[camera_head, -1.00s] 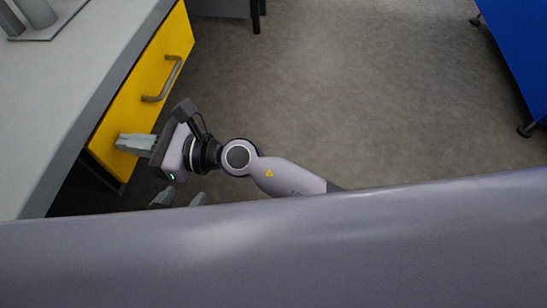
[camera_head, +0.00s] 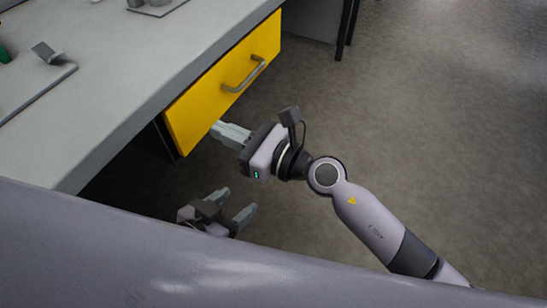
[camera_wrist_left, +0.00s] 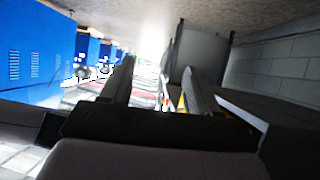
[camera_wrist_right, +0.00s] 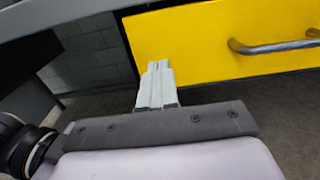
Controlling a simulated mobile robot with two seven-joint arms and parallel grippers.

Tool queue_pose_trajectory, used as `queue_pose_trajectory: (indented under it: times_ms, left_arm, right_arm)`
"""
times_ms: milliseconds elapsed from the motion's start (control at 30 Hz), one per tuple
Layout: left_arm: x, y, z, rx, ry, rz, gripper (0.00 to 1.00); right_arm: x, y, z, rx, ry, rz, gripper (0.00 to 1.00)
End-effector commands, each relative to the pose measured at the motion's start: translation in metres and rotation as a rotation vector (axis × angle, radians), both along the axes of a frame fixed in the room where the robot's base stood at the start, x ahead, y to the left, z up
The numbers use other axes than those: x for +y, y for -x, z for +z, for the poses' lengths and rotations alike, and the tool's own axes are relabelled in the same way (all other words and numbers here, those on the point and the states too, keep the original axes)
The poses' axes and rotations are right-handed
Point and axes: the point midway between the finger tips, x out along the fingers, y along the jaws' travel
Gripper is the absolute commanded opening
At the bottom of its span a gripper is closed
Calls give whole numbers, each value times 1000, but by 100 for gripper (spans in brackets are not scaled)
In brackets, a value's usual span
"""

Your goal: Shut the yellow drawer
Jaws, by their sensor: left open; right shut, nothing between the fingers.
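The yellow drawer (camera_head: 208,98) is under the edge of the grey worktop in the head view. Its grey bar handle (camera_head: 243,77) is on its upper right part. How far the drawer stands out cannot be told. My right gripper (camera_head: 220,131) is shut and empty, fingertips at the drawer front's lower edge; contact is unclear. In the right wrist view its fingers (camera_wrist_right: 158,66) overlap the lower left of the yellow front (camera_wrist_right: 190,45), left of the handle (camera_wrist_right: 275,47). My left gripper (camera_head: 238,200) is open and empty, below the right one and apart from the drawer.
The grey worktop (camera_head: 130,80) overhangs the drawer and holds a small grey object (camera_head: 46,52) on a plate. A dark table leg (camera_head: 347,30) stands beyond. Open floor (camera_head: 430,120) lies to the right. Blue cabinets (camera_wrist_left: 35,55) show in the left wrist view.

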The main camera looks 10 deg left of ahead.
Motion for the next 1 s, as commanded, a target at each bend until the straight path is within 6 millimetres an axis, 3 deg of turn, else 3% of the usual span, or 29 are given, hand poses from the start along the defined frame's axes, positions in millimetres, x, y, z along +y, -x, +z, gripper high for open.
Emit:
queue_pose_trajectory:
  times_ms: [200,400,600,867,1000]
  left_arm:
    - [5,-1,1,8,-5,11,61]
    - [8,0,-8,24,-12,17,61]
    - [9,0,-7,22,-12,18,61]
    - [7,0,-3,16,-6,19,61]
    - [7,0,-4,17,-5,18,61]
  right_arm:
    - [-43,12,0,1,5,-1,0]
    - [-71,19,-1,2,3,-1,0]
    - [-83,23,0,1,2,1,0]
    - [-84,23,0,9,-5,-1,0]
    - [-90,23,10,150,-120,-49,0]
